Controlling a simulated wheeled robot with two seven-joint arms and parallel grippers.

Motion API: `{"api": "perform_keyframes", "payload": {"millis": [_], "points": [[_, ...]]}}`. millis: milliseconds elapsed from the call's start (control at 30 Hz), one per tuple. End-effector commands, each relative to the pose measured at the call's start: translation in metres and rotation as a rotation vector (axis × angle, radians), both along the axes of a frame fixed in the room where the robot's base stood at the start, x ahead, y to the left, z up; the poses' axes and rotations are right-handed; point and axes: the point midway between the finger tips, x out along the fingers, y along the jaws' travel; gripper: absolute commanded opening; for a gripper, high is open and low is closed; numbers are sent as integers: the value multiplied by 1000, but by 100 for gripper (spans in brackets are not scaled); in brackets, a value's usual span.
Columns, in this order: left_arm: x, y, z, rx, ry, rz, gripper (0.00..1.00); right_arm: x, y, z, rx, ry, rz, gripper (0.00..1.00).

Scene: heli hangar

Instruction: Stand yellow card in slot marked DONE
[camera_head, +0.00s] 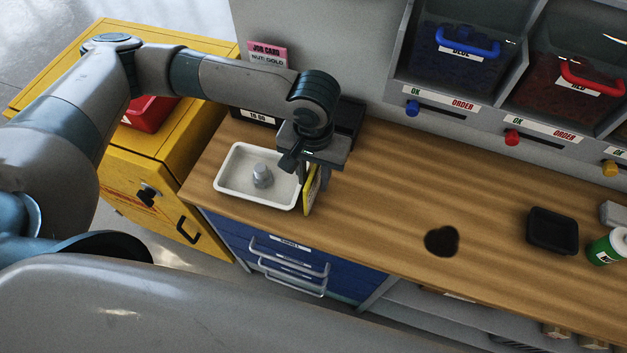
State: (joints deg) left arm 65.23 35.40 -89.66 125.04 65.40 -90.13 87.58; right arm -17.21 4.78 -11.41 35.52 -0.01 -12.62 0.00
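My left gripper (312,172) reaches over the wooden bench and points down. It is shut on a yellow card (311,192), which hangs nearly edge-on to me just right of the white tray; its upper part is hidden by the gripper. I cannot tell whether its lower edge touches the bench. Behind the wrist is a black card holder (351,118); a label reading TO DO shows on its left part, and my arm hides the middle. No DONE marking is readable. A pink job card (267,55) stands above the TO DO part. My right gripper is not in view.
The white tray (228,192) holds a grey metal nut-like piece (262,175). A blue bin (455,60) and a red bin (568,85) sit in the rack behind. A black tray (552,232) and green-white bottle (607,247) stand right. The middle bench is mostly clear around a dark patch (441,241).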

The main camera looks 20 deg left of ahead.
Motion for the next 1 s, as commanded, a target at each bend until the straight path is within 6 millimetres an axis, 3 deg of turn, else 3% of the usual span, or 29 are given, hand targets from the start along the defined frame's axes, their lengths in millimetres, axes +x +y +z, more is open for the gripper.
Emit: {"api": "perform_keyframes", "payload": {"millis": [367,500,1000], "points": [[0,0,0,0,0,0,30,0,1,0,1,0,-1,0],[0,0,0,0,0,0,0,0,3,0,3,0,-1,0],[0,-1,5,-2,0,0,0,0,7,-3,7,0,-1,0]]}}
